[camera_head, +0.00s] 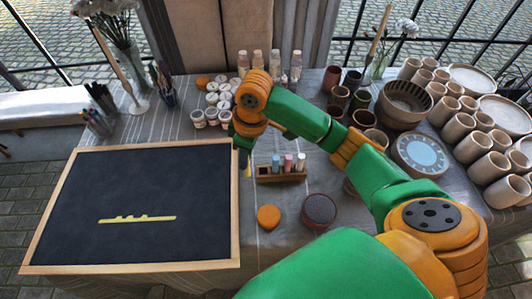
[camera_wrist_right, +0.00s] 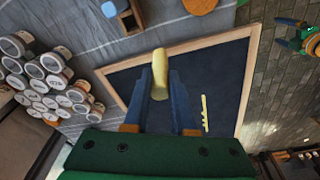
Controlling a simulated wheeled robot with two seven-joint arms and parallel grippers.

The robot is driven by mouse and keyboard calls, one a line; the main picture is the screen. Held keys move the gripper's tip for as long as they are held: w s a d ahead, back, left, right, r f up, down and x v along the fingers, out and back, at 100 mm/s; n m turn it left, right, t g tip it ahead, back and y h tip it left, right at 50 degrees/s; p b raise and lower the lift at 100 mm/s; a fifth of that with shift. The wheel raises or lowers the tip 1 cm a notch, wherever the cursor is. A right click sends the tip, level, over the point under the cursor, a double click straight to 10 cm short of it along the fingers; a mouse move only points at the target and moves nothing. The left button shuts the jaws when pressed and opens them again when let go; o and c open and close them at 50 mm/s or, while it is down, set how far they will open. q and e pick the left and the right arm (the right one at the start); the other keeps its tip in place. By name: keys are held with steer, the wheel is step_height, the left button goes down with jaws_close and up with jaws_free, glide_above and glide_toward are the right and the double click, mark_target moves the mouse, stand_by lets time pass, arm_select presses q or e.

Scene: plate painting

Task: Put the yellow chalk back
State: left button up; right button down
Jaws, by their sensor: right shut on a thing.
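My right gripper (camera_wrist_right: 160,88) is shut on the yellow chalk (camera_wrist_right: 160,62), which sticks out beyond the fingertips. In the head view the gripper is mostly hidden behind my right wrist, and a bit of yellow shows below it, left of the holder. The wooden chalk holder (camera_head: 282,178) stands on the table with blue, pink and white chalks upright in it. The holder (camera_wrist_right: 128,18) is partly cut off at the top of the wrist view. The blackboard (camera_head: 140,185) bears a yellow drawn line (camera_head: 138,219). My left gripper (camera_wrist_right: 288,34) is small at the wrist view's right edge, fingers apart.
An orange round thing (camera_head: 268,216) and a dark round-topped pot (camera_head: 319,210) are in front of the holder. White paint jars (camera_head: 212,113) stand behind it. A blue plate (camera_head: 420,154) and several clay cups (camera_head: 489,168) fill the right side.

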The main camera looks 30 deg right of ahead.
steer(key=d+f, duration=0.2)
steer(key=f, duration=0.1)
steer(key=w+d+f, duration=0.1)
steer(key=d+f, duration=0.1)
steer(key=f, duration=0.1)
steer(key=w+d+f, duration=0.1)
steer(key=d+f, duration=0.1)
steer(key=f, duration=0.1)
steer(key=shift+w+d+f, duration=0.1)
steer(key=shift+w+f, duration=0.05)
steer(key=shift+f, duration=0.05)
arm_select(q)
steer(key=shift+d+r, duration=0.3)
steer(key=shift+d, duration=0.05)
arm_select(e)
steer(key=shift+f, duration=0.15)
steer(key=shift+f, duration=0.1)
steer(key=c, duration=0.7)
jaws_free()
steer(key=shift+c, duration=0.2)
steer(key=shift+r, duration=0.4)
arm_select(q)
steer(key=shift+r+p, duration=0.3)
steer(key=shift+p, duration=0.15)
arm_select(e)
step_height(320, 180, up, 11)
steer(key=s+d, duration=0.1)
steer(key=shift+s+r, duration=0.15)
steer(key=shift+r, duration=0.05)
